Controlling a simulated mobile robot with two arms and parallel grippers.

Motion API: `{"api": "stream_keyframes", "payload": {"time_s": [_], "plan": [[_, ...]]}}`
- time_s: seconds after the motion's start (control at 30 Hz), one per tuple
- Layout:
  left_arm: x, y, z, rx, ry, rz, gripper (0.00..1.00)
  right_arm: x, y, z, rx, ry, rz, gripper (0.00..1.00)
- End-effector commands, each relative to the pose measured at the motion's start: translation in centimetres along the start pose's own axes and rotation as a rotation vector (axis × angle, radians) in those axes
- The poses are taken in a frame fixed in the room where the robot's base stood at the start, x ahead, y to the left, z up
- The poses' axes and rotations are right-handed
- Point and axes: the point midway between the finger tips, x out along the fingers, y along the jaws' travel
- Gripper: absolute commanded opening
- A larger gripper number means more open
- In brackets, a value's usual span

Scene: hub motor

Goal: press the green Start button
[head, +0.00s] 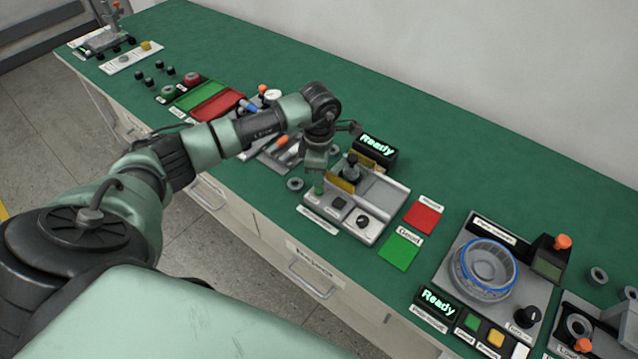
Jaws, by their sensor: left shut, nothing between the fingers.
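A small green button (319,187) stands on the left front of the grey middle station (375,231), beside a dark square button (339,202) and a black knob (362,221). Another green button (472,322) is on the panel of the right-hand station. Their small labels are too small to read. My left gripper (317,168) is shut and empty, pointing down just above the middle station's green button. A contact between them cannot be told from this view. My right gripper is out of view.
Two displays reading "Ready" stand behind the middle station (378,146) and on the right-hand panel (437,301). Red (424,218) and green (399,252) mats lie right of the middle station. The right-hand station holds a blue-rimmed hub (485,268). A metal ring (295,184) lies left of the gripper.

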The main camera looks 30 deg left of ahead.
Motion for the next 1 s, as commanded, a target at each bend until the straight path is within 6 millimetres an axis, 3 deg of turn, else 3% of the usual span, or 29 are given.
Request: {"api": "stream_keyframes", "payload": {"time_s": [0.47,1.0], "plan": [[0.2,0.0,0.0,0.0,0.0,0.0,0.0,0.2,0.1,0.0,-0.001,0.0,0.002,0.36],[1.8,0.0,0.0,-0.001,0.0,0.0,0.0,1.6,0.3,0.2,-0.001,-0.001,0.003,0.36]]}}
